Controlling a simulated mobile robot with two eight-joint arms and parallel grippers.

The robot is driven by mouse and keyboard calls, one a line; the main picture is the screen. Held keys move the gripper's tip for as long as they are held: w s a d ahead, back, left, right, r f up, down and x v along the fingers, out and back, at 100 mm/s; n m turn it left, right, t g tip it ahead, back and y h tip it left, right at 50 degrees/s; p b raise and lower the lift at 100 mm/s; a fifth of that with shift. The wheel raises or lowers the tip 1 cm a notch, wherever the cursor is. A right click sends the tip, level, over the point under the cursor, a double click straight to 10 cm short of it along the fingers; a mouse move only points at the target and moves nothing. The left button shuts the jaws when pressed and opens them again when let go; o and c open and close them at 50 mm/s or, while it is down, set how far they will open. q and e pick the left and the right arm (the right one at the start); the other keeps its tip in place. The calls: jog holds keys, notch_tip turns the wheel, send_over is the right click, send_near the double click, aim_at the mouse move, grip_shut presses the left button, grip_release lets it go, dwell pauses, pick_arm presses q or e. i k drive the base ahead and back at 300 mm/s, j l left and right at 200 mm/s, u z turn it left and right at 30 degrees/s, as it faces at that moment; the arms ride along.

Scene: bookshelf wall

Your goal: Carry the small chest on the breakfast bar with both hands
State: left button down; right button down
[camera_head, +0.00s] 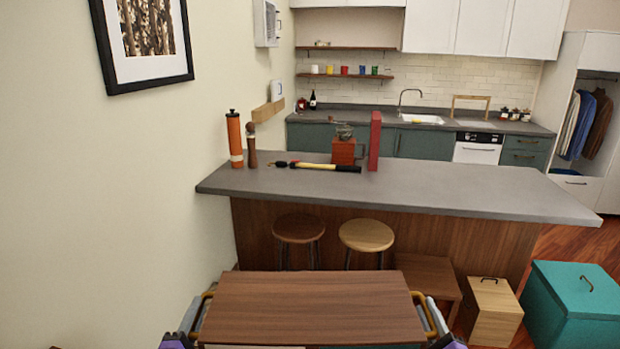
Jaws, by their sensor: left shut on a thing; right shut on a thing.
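The small chest (310,310), with a brown wooden top, is close in front of me at the bottom of the view. A brass-coloured handle shows at each side. My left gripper (198,312) is shut on the left handle. My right gripper (428,314) is shut on the right handle. The chest looks level; its lower part is mostly hidden. The breakfast bar (470,192), with a grey top and wooden front, stands ahead beyond the chest. The chest is apart from it, on the near side.
An orange-and-black bottle (234,138), a pepper mill (251,145), a coffee grinder (343,150) and a red book (375,140) occupy the bar's left half. Its right half is clear. Two stools (366,235), a wooden box (492,308) and a teal chest (568,300) stand nearer.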

aim_at(305, 181)
jog(key=i, duration=1.1)
jog(key=i+u, duration=0.1)
jog(key=i, duration=1)
jog(key=i+l, duration=0.2)
jog(key=i, duration=0.9)
